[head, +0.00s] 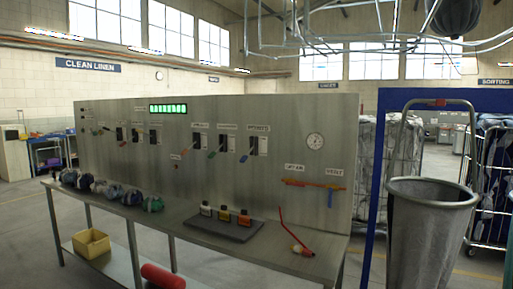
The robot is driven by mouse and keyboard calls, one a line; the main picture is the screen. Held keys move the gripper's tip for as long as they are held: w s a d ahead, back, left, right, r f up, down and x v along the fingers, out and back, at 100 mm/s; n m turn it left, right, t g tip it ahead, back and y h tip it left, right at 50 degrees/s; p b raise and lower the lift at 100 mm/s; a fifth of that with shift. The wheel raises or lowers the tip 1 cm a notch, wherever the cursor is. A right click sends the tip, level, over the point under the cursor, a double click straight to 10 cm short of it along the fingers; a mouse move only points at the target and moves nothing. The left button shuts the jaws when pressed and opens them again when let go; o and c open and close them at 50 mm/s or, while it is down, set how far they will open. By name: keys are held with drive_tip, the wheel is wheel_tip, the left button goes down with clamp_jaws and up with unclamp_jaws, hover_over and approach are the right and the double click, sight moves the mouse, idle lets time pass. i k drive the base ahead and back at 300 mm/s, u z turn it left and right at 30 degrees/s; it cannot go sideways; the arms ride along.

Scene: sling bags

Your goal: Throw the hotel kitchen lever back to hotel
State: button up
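A grey metal control panel (270,110) stands at the back of a steel bench. Its right half has three larger levers in black slots under small labels. One lever has an orange end (184,152), one a green end (212,154) and one a blue end (244,158); all three ends point down and to the left. Several smaller levers (119,134) sit further left on the panel. The labels are too small to read, so I cannot tell which lever is the hotel kitchen one. My gripper is not in view.
An orange valve handle (313,184) and a gauge (315,141) are on the panel. A grey bin (430,230) stands at right.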

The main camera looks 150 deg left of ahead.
sight(245, 158)
drive_tip(key=u, duration=4.8)
